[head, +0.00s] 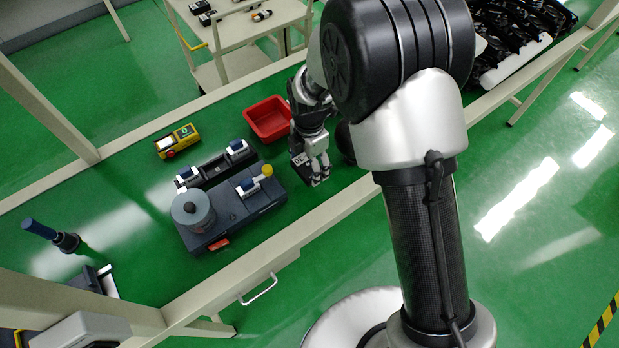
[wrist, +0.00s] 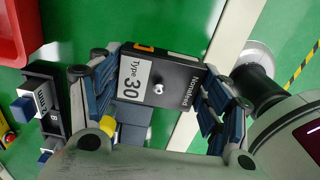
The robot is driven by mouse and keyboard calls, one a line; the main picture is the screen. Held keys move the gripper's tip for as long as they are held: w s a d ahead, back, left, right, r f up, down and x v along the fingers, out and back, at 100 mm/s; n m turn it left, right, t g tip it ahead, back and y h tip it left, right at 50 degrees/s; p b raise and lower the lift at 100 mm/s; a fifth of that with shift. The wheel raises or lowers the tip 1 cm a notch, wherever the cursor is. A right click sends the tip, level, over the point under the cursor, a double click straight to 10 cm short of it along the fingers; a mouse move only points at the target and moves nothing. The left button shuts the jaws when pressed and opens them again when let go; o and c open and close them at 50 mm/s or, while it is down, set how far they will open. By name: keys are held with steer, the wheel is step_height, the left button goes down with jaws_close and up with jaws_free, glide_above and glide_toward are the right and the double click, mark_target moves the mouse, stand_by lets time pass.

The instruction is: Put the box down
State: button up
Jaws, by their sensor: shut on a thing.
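The box (wrist: 180,88) is small and black with a white "Type 30" label and an orange patch on one edge. My gripper (wrist: 160,86) is shut on it, with blue-grey finger pads at two opposite sides. In the head view my gripper (head: 315,158) is over the right part of the green bench, right of the red bin. Part of the box (head: 299,160) shows beside the fingers there, and the rest is hidden. I cannot tell whether the box touches the bench.
A red bin (head: 268,108) stands left of my gripper. A grey-blue device (head: 240,212) with a round grey cylinder (head: 193,208) lies farther left, with a dark rack (head: 216,166) behind it. A yellow control box (head: 177,140) stands behind these. The bench's pale front rail (head: 310,228) runs nearby.

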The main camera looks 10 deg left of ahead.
mark_target(309, 164)
steer(key=shift+w+f+b, duration=0.1)
steer(key=shift+f+b, duration=0.8)
steer(key=shift+f, duration=2.6)
steer(key=shift+f, duration=0.15)
steer(key=o, duration=1.3)
steer(key=shift+c, duration=0.2)
step_height(309, 164, up, 12)
steer(key=p, duration=0.3)
steer(key=shift+p, duration=0.35)
